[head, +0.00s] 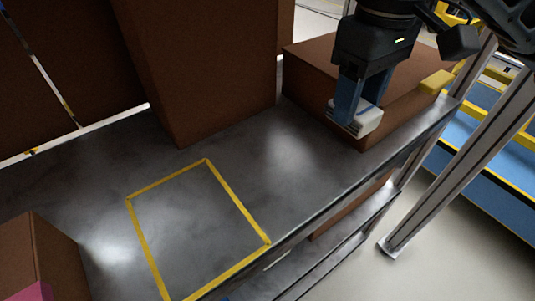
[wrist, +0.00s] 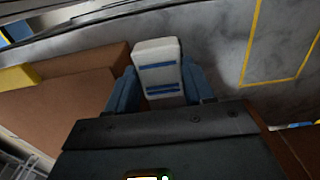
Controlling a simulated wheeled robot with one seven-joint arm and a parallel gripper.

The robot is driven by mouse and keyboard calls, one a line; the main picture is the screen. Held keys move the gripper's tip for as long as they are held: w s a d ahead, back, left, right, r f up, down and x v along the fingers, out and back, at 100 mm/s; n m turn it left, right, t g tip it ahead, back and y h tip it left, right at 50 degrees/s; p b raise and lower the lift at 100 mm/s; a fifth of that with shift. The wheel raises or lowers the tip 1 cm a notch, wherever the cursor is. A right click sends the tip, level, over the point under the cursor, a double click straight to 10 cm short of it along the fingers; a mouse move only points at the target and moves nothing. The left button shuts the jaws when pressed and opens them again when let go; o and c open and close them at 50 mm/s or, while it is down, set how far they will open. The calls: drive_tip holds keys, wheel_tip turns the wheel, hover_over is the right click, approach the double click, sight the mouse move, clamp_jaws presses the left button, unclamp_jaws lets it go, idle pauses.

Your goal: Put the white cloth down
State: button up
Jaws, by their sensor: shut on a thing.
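The white cloth (head: 367,121) is a small white block-like bundle with blue stripes. It is held between the blue fingers of my gripper (head: 356,112), above the right part of the grey metal shelf and in front of a brown box. In the wrist view the cloth (wrist: 158,72) sits between both fingers of my gripper (wrist: 158,88), its striped face showing. My gripper is shut on it. Whether the cloth's underside touches anything cannot be told.
A yellow taped rectangle (head: 205,162) marks a bare area of the grey shelf (head: 290,150). A tall brown box (head: 205,70) stands behind it. A low brown box (head: 310,62) with a yellow item (head: 436,81) is beside my gripper. Another box (head: 55,255) is front left.

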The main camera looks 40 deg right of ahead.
drive_tip(key=w+a+f, duration=0.1)
drive_tip(key=a+f, duration=0.1)
drive_tip(key=a, duration=0.1)
drive_tip(key=w+a+f, duration=0.2)
drive_tip(key=a, duration=0.1)
drive_tip(key=w+a+f+p, duration=0.1)
drive_tip(key=w+a+f, duration=0.1)
drive_tip(key=a, duration=0.1)
drive_tip(key=shift+a+f, duration=0.25)
drive_tip(key=shift+f, duration=2)
drive_tip(key=shift+f, duration=0.2)
drive_tip(key=o, duration=0.9)
drive_tip(key=shift+o, duration=0.2)
wheel_tip(320, 180, up, 12)
drive_tip(key=shift+r, duration=0.25)
